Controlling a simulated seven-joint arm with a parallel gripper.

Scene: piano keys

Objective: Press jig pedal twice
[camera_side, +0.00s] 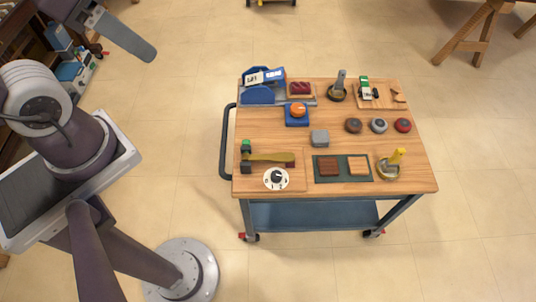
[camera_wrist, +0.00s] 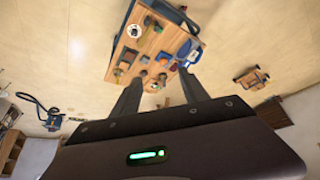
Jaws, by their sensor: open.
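No part is clearly marked as the jig pedal, so I cannot tell which one it is. Candidates on the wooden cart top (camera_side: 335,130) are a brass bar on dark blocks with a green knob (camera_side: 268,158) at the front left, and a dark green plate with two brown pads (camera_side: 342,168) at the front middle. My gripper (camera_wrist: 160,75) is open and empty in the wrist view, its two fingers apart, with the cart far beyond them. In the side view one finger (camera_side: 128,38) shows at the upper left, well away from the cart.
The cart also carries an orange dome on a blue base (camera_side: 297,112), a grey block (camera_side: 319,138), a white dial (camera_side: 276,179), a yellow lever (camera_side: 395,158), three round knobs (camera_side: 379,126) and blue equipment (camera_side: 258,93). A dark handle (camera_side: 226,145) runs along its left side. Open floor surrounds it.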

